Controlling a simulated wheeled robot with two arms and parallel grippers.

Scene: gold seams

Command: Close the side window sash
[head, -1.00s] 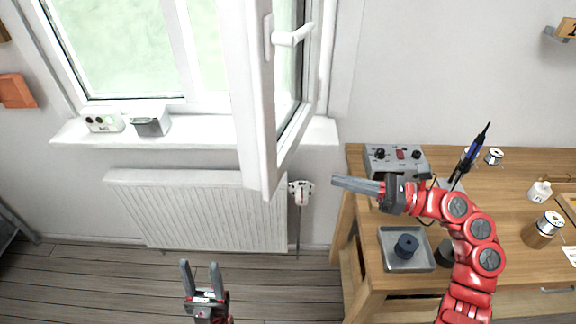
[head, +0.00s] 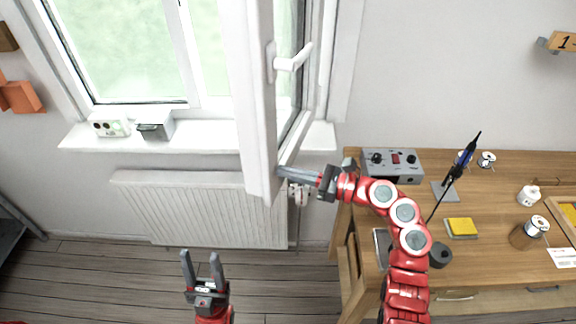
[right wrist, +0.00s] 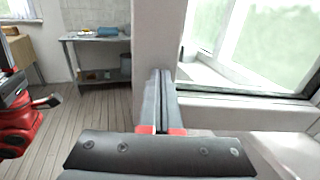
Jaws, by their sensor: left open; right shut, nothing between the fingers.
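The white side window sash (head: 250,100) stands swung open into the room, with its white handle (head: 290,62) on its face. It also shows close up in the right wrist view (right wrist: 157,40). My right gripper (head: 283,174) is shut and empty, its fingertips at the lower edge of the sash in the head view; whether they touch it I cannot tell. In the right wrist view the shut fingers (right wrist: 160,85) point at the sash's edge. My left gripper (head: 202,262) is open and empty, low in front of the radiator.
The window sill (head: 200,135) holds a white box (head: 109,124) and a grey box (head: 155,128) left of the sash. A radiator (head: 205,210) hangs below. The wooden workbench (head: 490,200) with a grey control unit (head: 392,161) and several tools stands right.

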